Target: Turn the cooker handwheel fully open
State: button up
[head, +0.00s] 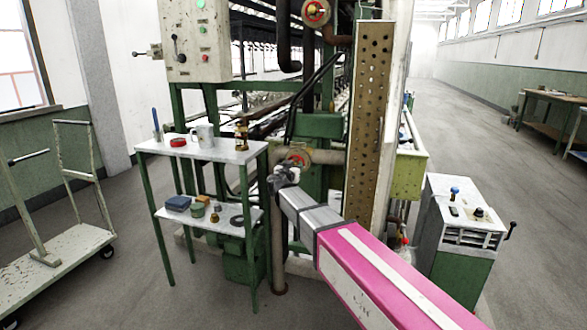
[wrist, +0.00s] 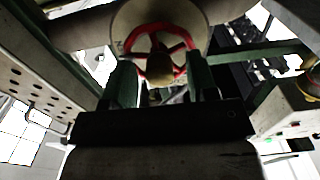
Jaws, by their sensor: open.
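A red handwheel with spokes and a central hub (wrist: 150,40) sits before a pale round disc, at the top middle of the wrist view. In the head view a red handwheel (head: 298,157) shows on a pipe just behind and above my gripper (head: 282,174). My gripper also shows in the wrist view (wrist: 163,80), its two green-grey fingers spread apart with nothing held between them. The fingers point at the wheel's lower part. I cannot tell whether they touch the rim. My gripper hides part of the wheel's surroundings in the head view.
A second red handwheel (head: 316,12) is high on the machine. A two-tier table (head: 235,156) with a mug and small items is at left. A cart (head: 50,265) and a control cabinet (head: 455,270) flank the floor.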

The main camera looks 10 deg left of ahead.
jog(key=shift+w, duration=0.2)
jog(key=c, duration=0.9)
jog(key=shift+d+n, duration=0.1)
jog(key=shift+n, duration=1.5)
jog(key=o, duration=0.9)
jog(key=shift+s, duration=0.1)
